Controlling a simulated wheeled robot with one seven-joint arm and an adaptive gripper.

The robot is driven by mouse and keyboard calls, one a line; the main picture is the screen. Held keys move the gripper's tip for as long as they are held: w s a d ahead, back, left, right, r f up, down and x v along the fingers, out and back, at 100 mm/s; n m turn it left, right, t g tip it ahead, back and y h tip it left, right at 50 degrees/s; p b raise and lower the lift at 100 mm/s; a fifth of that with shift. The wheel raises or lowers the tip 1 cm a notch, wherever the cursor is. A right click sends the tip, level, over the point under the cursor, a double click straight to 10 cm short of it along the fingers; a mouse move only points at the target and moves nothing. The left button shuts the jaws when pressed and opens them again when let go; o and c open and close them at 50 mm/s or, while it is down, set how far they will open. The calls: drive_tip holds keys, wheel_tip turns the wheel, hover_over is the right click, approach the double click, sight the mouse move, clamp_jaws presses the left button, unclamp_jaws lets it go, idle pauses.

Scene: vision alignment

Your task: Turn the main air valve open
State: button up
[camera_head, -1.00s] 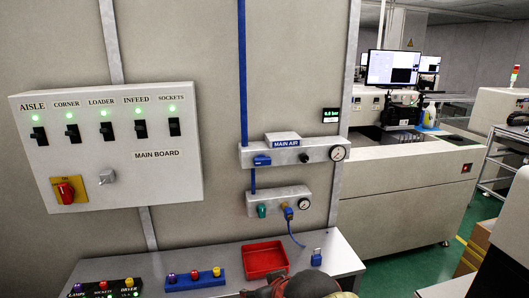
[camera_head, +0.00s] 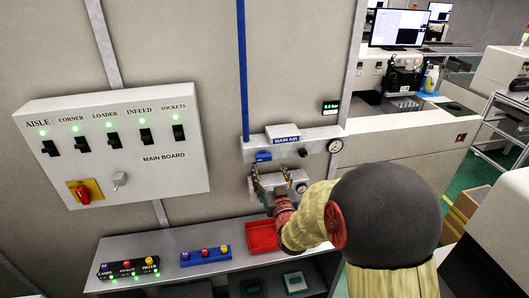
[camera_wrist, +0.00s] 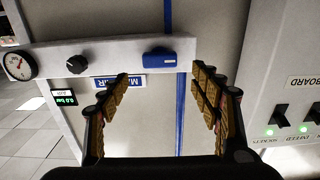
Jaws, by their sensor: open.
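The main air unit (camera_head: 318,134) is a grey wall block under a MAIN AIR label (camera_head: 286,140). Its blue valve handle (camera_head: 263,156) lies sideways at the left end; it also shows in the wrist view (camera_wrist: 160,57). A black knob (camera_wrist: 76,64) and a round gauge (camera_wrist: 18,64) sit further along the block. My gripper (camera_head: 271,172) is open and empty, just below the block in the head view. In the wrist view, which is upside down, my fingertips (camera_wrist: 160,74) are spread to either side of the handle, apparently not touching it.
The switch panel (camera_head: 150,180) is on the wall at left. A red tray (camera_head: 262,236) and a blue button box (camera_head: 206,257) stand on the shelf below. A pressure display (camera_wrist: 64,100) seems to read 0.0 bar.

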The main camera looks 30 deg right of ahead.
sight(264, 158)
drive_tip(key=x, duration=0.7)
drive_tip(key=shift+w+d, duration=0.1)
drive_tip(key=shift+w, duration=0.2)
drive_tip(key=c, duration=0.3)
drive_tip(key=c, duration=0.8)
drive_tip(key=shift+c, duration=0.3)
